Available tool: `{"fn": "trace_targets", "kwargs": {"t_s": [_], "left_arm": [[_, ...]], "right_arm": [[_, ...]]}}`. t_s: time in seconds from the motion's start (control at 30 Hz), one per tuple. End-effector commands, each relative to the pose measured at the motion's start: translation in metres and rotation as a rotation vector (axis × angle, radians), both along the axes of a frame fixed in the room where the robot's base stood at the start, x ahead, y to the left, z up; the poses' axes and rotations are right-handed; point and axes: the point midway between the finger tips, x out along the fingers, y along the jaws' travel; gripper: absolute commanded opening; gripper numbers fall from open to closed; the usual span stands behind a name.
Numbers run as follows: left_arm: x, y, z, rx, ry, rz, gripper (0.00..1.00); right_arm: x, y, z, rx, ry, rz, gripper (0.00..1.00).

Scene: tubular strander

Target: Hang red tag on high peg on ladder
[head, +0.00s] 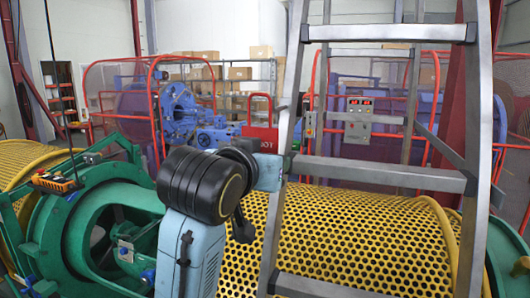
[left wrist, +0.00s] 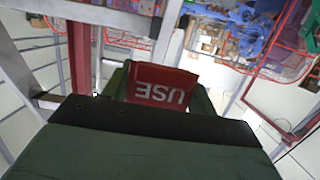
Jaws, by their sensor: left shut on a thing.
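The red tag (head: 262,138) with white lettering is upright in the head view, just left of the ladder's left rail. A red loop shows above its lettered part. My left gripper (head: 267,168) is shut on the tag's lower part; its fingers are mostly hidden by my wrist. In the left wrist view the tag (left wrist: 161,86) sits between the fingers, with "USE" upside down. The metal ladder (head: 288,120) stands upright. A small peg (head: 281,108) appears to stick out from its left rail, close to the tag's right side; contact cannot be told. My right gripper is not seen.
A yellow perforated guard (head: 350,225) lies behind and below the ladder. A green machine ring (head: 75,235) is at the left. A grey control box (head: 358,122) shows between the rails. Blue machinery and red-framed guards stand farther back.

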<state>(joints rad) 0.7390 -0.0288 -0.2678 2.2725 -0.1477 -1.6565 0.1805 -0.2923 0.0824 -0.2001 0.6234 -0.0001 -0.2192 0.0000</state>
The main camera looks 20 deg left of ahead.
Motion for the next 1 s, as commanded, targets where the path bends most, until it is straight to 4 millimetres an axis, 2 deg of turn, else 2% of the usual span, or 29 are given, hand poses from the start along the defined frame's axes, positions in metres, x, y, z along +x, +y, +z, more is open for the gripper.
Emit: {"fn": "trace_targets", "kwargs": {"t_s": [0.27, 0.7, 1.0], "left_arm": [[0.014, 0.000, -0.002, 0.000, 0.000, 0.000, 0.36], [0.039, -0.001, -0.005, -0.001, 0.000, 0.001, 0.36], [0.048, -0.001, -0.005, -0.001, -0.001, 0.001, 0.36]], "right_arm": [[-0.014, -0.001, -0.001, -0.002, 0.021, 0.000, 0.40], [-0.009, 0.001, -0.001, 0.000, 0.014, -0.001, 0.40], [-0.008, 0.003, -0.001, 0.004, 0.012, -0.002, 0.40]]}}
